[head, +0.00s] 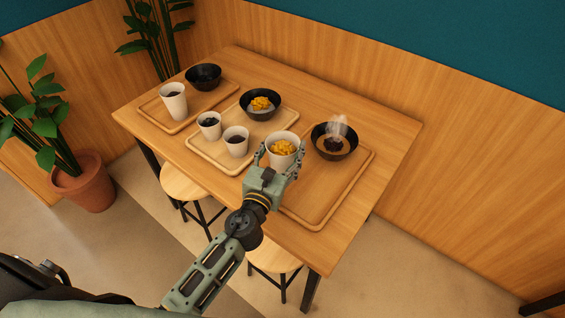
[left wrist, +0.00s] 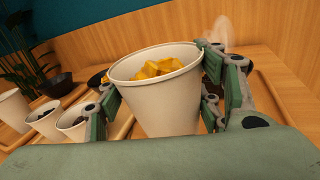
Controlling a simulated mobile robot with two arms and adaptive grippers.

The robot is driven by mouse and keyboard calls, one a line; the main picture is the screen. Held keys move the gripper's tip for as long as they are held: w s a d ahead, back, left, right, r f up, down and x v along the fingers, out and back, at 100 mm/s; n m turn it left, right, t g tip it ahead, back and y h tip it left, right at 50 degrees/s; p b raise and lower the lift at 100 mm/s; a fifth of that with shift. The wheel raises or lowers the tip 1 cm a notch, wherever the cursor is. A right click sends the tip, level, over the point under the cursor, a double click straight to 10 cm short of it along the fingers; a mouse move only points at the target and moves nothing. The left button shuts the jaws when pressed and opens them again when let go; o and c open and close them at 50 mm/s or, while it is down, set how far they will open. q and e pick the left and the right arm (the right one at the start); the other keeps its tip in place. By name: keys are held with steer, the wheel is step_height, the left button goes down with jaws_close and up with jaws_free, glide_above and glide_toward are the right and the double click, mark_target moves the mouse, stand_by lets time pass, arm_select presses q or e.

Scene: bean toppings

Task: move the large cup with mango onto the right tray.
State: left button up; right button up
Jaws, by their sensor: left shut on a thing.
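The large white cup with mango (head: 281,153) is between the fingers of my left gripper (head: 277,164), which is shut on it. In the left wrist view the cup (left wrist: 162,95) is upright, with yellow mango pieces inside. The cup appears over the left part of the right tray (head: 317,222); I cannot tell whether it touches the tray. The gripper hides the cup's lower part in the head view. My right gripper is not in view.
A steaming black bowl (head: 335,141) stands on the right tray. The middle tray (head: 200,151) holds two small cups and a black bowl with mango (head: 261,104). The left tray (head: 150,109) holds a tall cup and a black bowl. The right tray's front is clear.

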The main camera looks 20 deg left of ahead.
mark_target(285, 153)
arm_select(q)
steer(key=shift+w+a+f, duration=0.15)
steer(key=shift+w+f, duration=0.2)
steer(key=shift+w, duration=0.1)
step_height(285, 153, down, 4)
steer(key=b, duration=0.3)
steer(key=shift+b, duration=0.3)
steer(key=shift+r, duration=0.15)
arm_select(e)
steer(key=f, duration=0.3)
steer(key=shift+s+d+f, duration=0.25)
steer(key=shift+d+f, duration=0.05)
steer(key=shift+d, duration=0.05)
arm_select(q)
steer(key=shift+s, duration=0.1)
steer(key=o, duration=1)
steer(key=shift+f, duration=0.2)
steer(key=o, duration=0.4)
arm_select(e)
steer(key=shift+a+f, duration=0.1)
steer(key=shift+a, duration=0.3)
